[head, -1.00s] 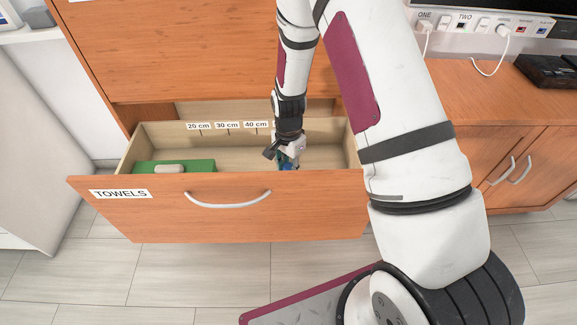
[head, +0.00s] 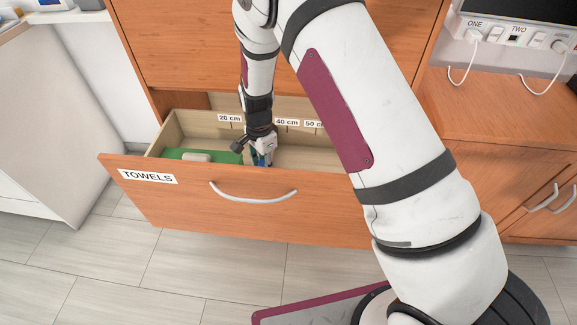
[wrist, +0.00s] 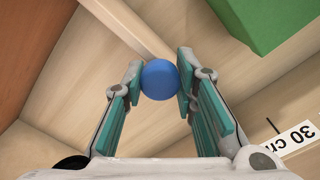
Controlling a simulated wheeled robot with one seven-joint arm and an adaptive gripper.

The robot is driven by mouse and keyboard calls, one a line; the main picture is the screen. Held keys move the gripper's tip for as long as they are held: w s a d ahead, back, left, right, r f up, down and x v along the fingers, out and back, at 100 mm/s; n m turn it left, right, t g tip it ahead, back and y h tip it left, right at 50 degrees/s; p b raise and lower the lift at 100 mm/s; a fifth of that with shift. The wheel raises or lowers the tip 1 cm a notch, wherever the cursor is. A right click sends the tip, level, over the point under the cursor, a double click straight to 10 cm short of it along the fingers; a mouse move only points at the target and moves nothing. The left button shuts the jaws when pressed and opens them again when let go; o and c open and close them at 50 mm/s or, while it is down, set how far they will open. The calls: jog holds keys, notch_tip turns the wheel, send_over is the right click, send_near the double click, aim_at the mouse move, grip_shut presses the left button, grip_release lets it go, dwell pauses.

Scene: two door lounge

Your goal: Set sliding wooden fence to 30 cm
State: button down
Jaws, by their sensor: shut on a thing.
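The wooden fence (wrist: 137,28) shows in the wrist view as a pale bar with a round blue knob (wrist: 160,79). My gripper (wrist: 158,82) is shut on the knob, with a teal finger pad on each side. In the head view my gripper (head: 262,158) reaches down into the open drawer (head: 245,200). It is between the 20 cm label (head: 229,118) and the 40 cm label (head: 286,122). The 30 cm label is hidden there behind my wrist. In the wrist view the 30 cm label (wrist: 290,139) lies at the lower right with its tick mark. The fence's exact alignment with the tick cannot be told.
The drawer's front bears a TOWELS label (head: 148,176) and a curved handle (head: 253,198). Right of my gripper the drawer looks empty.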

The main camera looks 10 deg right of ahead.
jog(key=a, duration=0.2)
jog(key=w+a, duration=0.1)
jog(key=a, duration=0.1)
jog(key=shift+w+a+b, duration=0.2)
jog(key=shift+a+b, duration=0.1)
jog(key=c, duration=1.2)
grip_release()
jog(key=shift+c, duration=0.2)
notch_tip(320, 180, up, 12)
